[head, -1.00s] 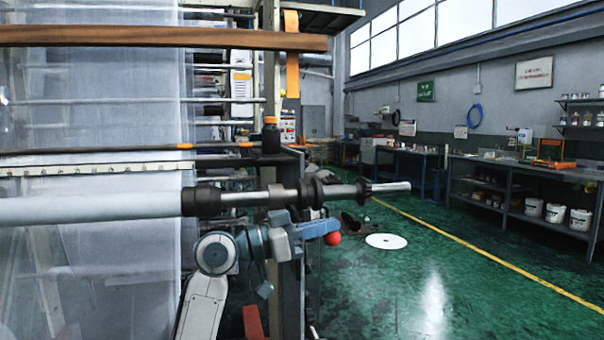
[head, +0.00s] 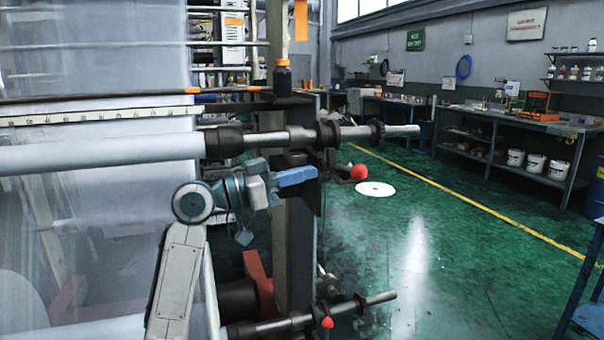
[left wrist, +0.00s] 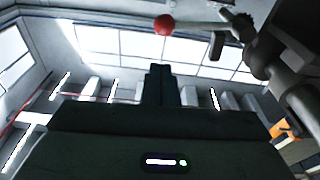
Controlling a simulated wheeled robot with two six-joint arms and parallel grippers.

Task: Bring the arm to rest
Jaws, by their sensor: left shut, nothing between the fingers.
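My left arm (head: 176,280) rises from the lower left in the head view. Its blue-grey wrist and left gripper (head: 306,176) point right, just below the upper shaft (head: 270,143). The fingers are hard to make out there. In the left wrist view the dark gripper (left wrist: 160,84) points up, shut and empty. A red ball knob (head: 359,172) is to the right of the gripper, apart from it in the picture. A red knob also shows at the top of the left wrist view (left wrist: 165,25). My right gripper is not in view.
Translucent film (head: 100,70) hangs on the left beside a dark upright post (head: 295,260). A lower shaft (head: 350,308) with another red knob (head: 327,323) sticks out below. The green floor (head: 440,260) at right is open. A blue-legged table (head: 575,290) stands at the right edge.

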